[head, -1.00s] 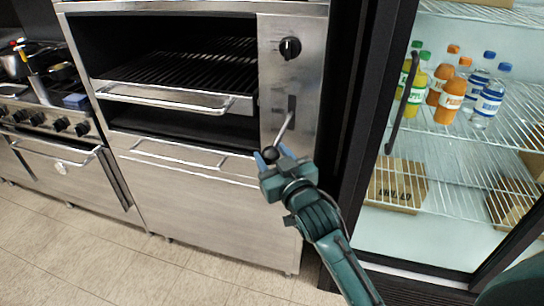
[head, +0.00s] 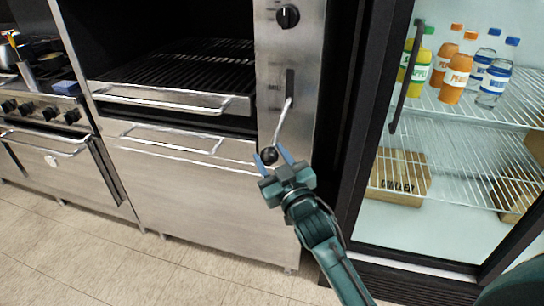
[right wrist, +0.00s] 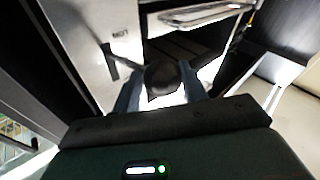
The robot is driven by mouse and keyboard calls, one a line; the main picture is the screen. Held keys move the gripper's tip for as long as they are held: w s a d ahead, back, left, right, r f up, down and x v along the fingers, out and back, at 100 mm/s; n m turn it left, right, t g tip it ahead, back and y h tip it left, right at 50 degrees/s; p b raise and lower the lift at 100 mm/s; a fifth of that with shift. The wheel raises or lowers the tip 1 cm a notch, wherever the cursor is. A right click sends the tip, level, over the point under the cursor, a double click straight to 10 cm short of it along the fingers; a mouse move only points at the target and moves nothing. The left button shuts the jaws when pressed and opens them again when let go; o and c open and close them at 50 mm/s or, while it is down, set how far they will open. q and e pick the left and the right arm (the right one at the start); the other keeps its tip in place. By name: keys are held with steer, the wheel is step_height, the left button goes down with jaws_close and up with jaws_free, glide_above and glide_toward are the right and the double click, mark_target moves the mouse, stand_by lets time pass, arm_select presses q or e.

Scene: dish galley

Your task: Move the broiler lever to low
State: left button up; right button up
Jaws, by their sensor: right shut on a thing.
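The broiler lever (head: 281,124) is a metal rod with a black ball at its end. It comes out of a dark vertical slot (head: 290,84) on the broiler's steel side panel, at the slot's lower part, and slants down to the left. My right gripper (head: 270,160) is shut on the ball, with blue fingers on either side. In the right wrist view the dark ball (right wrist: 163,80) sits between the two fingers, and the slot (right wrist: 110,62) is beyond it. My left gripper is not in view.
A black knob (head: 288,16) is above the slot. The broiler's grill rack (head: 180,70) and its handle are to the left. A glass-fronted fridge (head: 480,160) with bottles and boxes stands close on the right. A range (head: 50,140) is at far left. The floor in front is clear.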

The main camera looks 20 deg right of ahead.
steer(key=shift+a+f, duration=0.2)
steer(key=shift+f, duration=0.1)
steer(key=o, duration=1)
steer(key=shift+w, duration=0.1)
steer(key=shift+o, duration=1.3)
steer(key=shift+w, duration=0.15)
steer(key=shift+s, duration=0.25)
steer(key=s+d+f, duration=0.1)
steer(key=s+f, duration=0.1)
steer(key=s, duration=1)
steer(key=shift+s+d, duration=0.25)
steer(key=shift+d, duration=0.05)
